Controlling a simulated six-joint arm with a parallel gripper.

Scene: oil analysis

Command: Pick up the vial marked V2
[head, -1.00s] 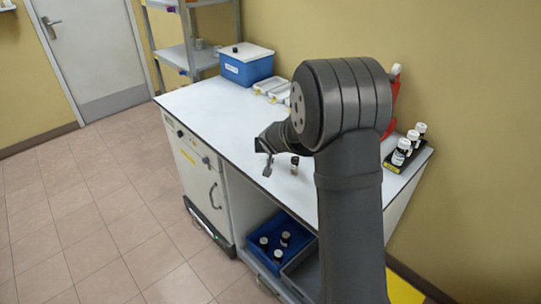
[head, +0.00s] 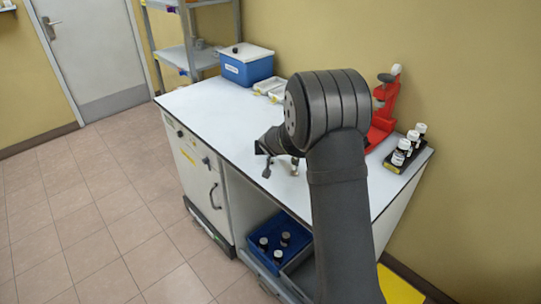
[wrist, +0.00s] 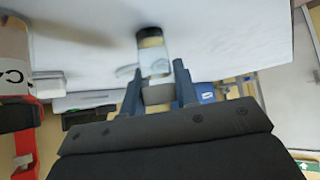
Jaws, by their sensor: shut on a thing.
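A small vial (wrist: 153,58) with a pale label and a dark band at its far end is between my fingers in the wrist view. My gripper (wrist: 158,68) is shut on it, with one finger on each side of a grey part at its near end. No V2 mark can be read. In the head view my gripper (head: 281,167) is low over the white bench, beside my large dark wrist, which hides part of the bench. Whether the vial touches the bench is not clear.
A black rack (head: 421,157) with several vials stands on the right end of the bench (head: 205,110). A red stand (head: 384,122) is behind my arm. A blue lidded box (head: 246,69) and white trays (head: 262,86) are at the back. A blue bin (head: 265,259) with vials sits below.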

